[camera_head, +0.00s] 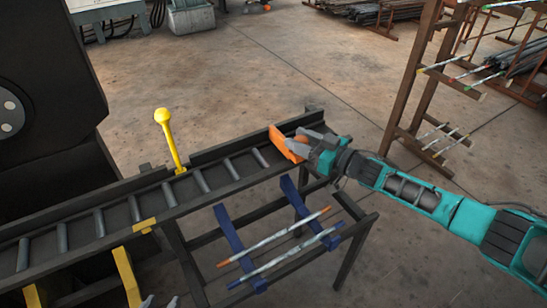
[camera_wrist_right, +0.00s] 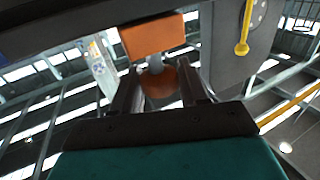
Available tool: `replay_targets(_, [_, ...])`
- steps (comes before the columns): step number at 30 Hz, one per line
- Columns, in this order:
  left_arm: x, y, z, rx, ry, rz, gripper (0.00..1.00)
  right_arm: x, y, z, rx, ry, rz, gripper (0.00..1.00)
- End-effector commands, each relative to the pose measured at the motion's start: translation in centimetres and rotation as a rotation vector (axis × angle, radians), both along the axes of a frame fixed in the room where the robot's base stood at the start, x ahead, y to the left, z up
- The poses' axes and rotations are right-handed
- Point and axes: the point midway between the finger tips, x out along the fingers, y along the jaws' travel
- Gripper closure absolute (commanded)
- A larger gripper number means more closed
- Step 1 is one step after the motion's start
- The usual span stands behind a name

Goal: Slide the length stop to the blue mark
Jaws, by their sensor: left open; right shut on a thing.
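The orange length stop (camera_head: 286,144) stands across the roller track (camera_head: 110,200) near its far right end. My right gripper (camera_head: 307,143) is at its right side, shut on the stop's rounded orange knob. In the right wrist view, the knob (camera_wrist_right: 160,84) sits between the two fingers of my right gripper (camera_wrist_right: 158,80), with the stop's orange plate (camera_wrist_right: 153,37) just beyond. My left gripper (camera_head: 160,301) shows only as grey fingertips at the bottom edge, apart and empty. A yellow mark (camera_head: 145,225) is on the track's front rail. I cannot make out a blue mark on the rail.
A yellow ball-topped lever (camera_head: 168,137) rises behind the track, left of the stop. Blue brackets (camera_head: 229,232) below the track hold two rods (camera_head: 285,262). A dark machine (camera_head: 45,100) stands at left, a brown rack (camera_head: 412,85) at right. The track between lever and stop is clear.

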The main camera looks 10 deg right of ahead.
Motion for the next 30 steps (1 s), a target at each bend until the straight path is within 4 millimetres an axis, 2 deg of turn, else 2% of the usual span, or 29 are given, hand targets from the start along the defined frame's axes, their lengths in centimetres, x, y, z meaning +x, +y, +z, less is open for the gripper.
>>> replay_targets(1, [0.1,-0.2,-0.9,-0.005,-0.001,-0.004,0.57,0.8,-1.8,-0.2,-0.007,-0.013,-0.006,1.00])
replay_targets(6, [0.6,-1.1,-1.4,-0.017,-0.007,-0.023,0.57,2.0,-5.5,0.0,-0.004,-0.012,-0.005,1.00])
replay_targets(12, [1.4,-1.6,-1.2,-0.024,-0.028,-0.034,0.57,2.8,-8.1,0.2,-0.002,-0.011,-0.003,1.00])
replay_targets(18, [1.4,-1.5,-1.7,-0.020,-0.028,-0.033,0.57,3.1,-9.1,0.4,0.001,-0.010,-0.002,1.00])
replay_targets(28, [1.1,-1.3,-1.9,-0.019,-0.020,-0.030,0.57,3.2,-9.4,0.6,0.002,-0.010,-0.009,1.00])
replay_targets(29, [1.1,-1.3,-2.0,-0.020,-0.018,-0.030,0.57,3.2,-9.4,0.6,0.002,-0.010,-0.010,0.59])
replay_targets(30, [1.0,-1.3,-2.0,-0.019,-0.017,-0.030,0.57,3.2,-9.5,0.6,0.003,-0.009,-0.010,0.56])
